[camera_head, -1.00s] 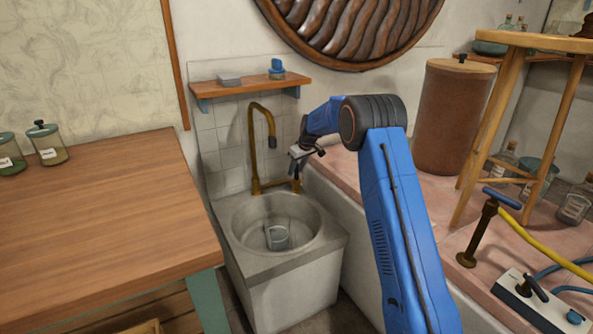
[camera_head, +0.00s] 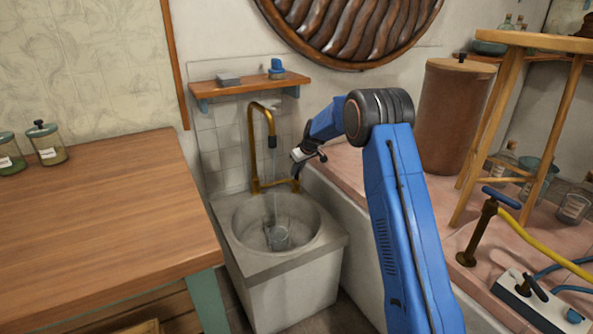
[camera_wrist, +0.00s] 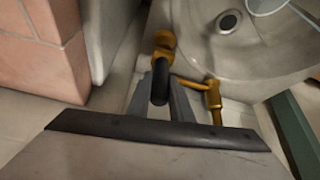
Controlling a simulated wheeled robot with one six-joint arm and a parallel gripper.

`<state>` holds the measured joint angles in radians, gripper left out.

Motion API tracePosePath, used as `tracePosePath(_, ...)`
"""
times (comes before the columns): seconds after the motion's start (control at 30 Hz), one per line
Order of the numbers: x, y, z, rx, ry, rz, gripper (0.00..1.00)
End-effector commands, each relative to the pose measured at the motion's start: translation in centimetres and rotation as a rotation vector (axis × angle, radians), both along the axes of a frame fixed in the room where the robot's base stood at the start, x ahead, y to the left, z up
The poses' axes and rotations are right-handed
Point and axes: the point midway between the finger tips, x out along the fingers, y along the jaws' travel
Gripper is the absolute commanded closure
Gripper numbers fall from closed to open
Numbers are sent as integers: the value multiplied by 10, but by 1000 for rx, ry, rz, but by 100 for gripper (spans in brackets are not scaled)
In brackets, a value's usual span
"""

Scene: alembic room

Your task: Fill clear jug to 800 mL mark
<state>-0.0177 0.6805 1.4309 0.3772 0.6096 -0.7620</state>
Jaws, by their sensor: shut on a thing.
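The clear jug (camera_head: 278,238) stands in the round sink basin (camera_head: 240,228) under the brass tap (camera_head: 251,150). A thin stream of water (camera_head: 275,185) falls from the dark spout tip toward the jug. The jug's marks and water level are too small to read. My gripper (camera_head: 296,174) is at the right of the tap's base, shut on the tap's handle. In the wrist view, the dark handle (camera_wrist: 160,82) lies between my fingers, joined to brass fittings (camera_wrist: 165,42). A bit of the jug (camera_wrist: 264,5) shows at the top right, near the drain.
A wooden table (camera_head: 100,220) is left of the sink. A small shelf (camera_head: 250,83) hangs above the tap. A pink-tiled ledge (camera_head: 437,190) runs on the right, with a brown barrel (camera_head: 452,118) and a wooden stool (camera_head: 487,120).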

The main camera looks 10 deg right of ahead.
Motion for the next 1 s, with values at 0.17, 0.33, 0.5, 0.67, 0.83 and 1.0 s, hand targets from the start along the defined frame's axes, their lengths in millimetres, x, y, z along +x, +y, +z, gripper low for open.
tracePosePath(0.17, -1, 0, 1, 3, -13, -1, 100)
tracePosePath(0.33, -1, 0, 1, 2, -12, -1, 100)
tracePosePath(0.5, -1, 0, 0, 2, -12, -1, 62)
tracePosePath(0.67, -1, 0, 0, 2, -12, -1, 62)
tracePosePath(0.83, -3, -2, 6, 2, -12, -1, 62)
tracePosePath(1.0, -14, -7, 27, 1, -13, 0, 62)
